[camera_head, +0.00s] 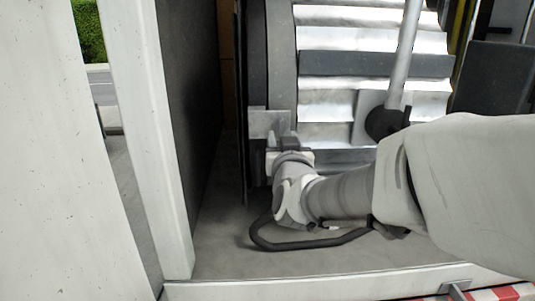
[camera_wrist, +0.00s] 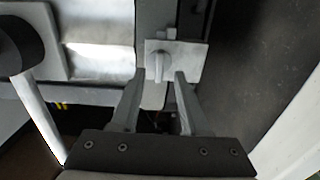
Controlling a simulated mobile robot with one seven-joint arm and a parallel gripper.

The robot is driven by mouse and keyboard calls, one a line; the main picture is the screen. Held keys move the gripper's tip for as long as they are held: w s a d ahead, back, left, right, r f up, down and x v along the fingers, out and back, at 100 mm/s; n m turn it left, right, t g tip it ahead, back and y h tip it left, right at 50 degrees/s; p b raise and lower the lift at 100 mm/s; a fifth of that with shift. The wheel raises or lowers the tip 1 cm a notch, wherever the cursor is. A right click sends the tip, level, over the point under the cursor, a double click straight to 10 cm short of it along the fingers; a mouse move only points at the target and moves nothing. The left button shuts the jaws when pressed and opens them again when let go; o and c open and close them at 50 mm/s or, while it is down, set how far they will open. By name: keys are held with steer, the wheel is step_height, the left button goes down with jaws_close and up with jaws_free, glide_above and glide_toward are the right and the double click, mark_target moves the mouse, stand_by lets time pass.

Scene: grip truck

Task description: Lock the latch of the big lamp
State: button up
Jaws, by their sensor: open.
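The big lamp (camera_head: 375,64), with its silver ribbed body and dark grey frame, fills the upper middle of the head view. Part of its silver body (camera_wrist: 97,45) shows at upper left in the wrist view. The latch (camera_wrist: 158,66) is a small grey upright lever on a light metal plate (camera_wrist: 192,58) at the lamp's edge. The plate also shows in the head view (camera_head: 262,122). My gripper (camera_wrist: 160,76) is open, its two fingers apart and the lever between and just beyond their tips. I cannot tell whether they touch. In the head view my gripper partly hides the latch.
A dark wall (camera_head: 187,100) stands close left of the lamp. A light rod with a black knob (camera_head: 384,122) stands in front of the lamp, right of my gripper. Bare grey floor (camera_head: 225,222) lies below, with a pale front edge.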

steer(key=s+b, duration=0.4)
steer(key=s, duration=0.9)
steer(key=shift+s, duration=0.2)
steer(key=s+d+f+g+p, duration=0.2)
steer(key=s+d+f+g, duration=0.2)
steer(key=s+f+g, duration=0.1)
steer(key=s+d+f+g+p, duration=0.3)
steer(key=s+f+g, duration=0.1)
steer(key=s+g, duration=0.3)
steer(key=shift+s+d+f, duration=0.35)
steer(key=shift+s+d, duration=0.05)
steer(key=shift+s, duration=0.65)
